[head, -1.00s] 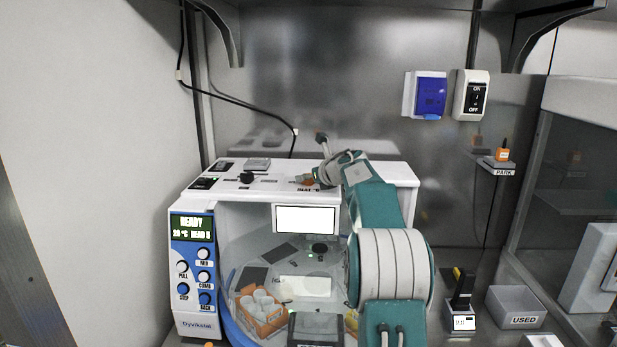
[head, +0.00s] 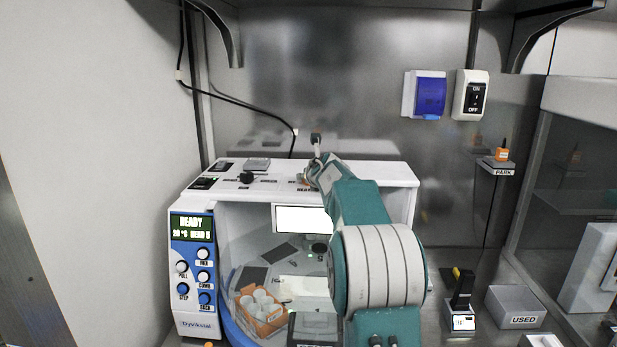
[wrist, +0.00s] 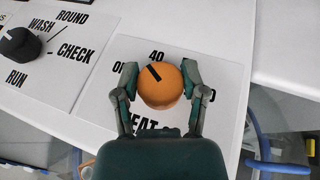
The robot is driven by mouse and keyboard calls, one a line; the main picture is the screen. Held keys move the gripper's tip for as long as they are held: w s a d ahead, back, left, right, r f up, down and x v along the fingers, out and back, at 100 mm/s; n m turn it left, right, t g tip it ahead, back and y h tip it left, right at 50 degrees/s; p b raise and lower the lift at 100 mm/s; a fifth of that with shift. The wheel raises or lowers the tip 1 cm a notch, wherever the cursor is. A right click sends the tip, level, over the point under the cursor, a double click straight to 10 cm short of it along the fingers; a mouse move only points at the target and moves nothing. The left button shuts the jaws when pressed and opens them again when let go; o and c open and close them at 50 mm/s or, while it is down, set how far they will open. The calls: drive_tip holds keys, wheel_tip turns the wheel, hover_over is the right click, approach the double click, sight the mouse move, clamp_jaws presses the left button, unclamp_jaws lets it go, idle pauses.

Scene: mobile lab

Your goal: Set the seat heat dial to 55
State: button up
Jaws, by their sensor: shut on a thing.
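The seat heat dial (wrist: 160,88) is an orange round knob with a black pointer mark, on a white label on top of the white machine. In the wrist view its mark points to the upper left, towards the space between "OFF" and "40". My gripper (wrist: 158,90) is shut on the dial, one finger on its left side and one on its right. The fingers and palm cover parts of the label, so the other numbers are mostly hidden. In the head view my gripper (head: 312,176) is at the machine's top, and my arm largely hides the dial.
A black selector knob (wrist: 18,44) marked WASH, ROUND, CHECK and RUN is left of the dial. The machine's front panel (head: 194,270) reads READY. An orange rack (head: 262,312) with white cups stands inside the machine. A USED bin (head: 516,308) is at the right.

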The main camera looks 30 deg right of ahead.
drive_tip(key=shift+f, duration=0.2)
drive_tip(key=o, duration=1.2)
drive_tip(key=shift+w, duration=0.1)
drive_tip(key=shift+c, duration=0.2)
drive_tip(key=shift+r, duration=0.1)
drive_tip(key=shift+r, duration=0.1)
drive_tip(key=shift+s+r, duration=0.15)
drive_tip(key=shift+s, duration=0.2)
drive_tip(key=v, duration=1.1)
drive_tip(key=shift+a, duration=0.2)
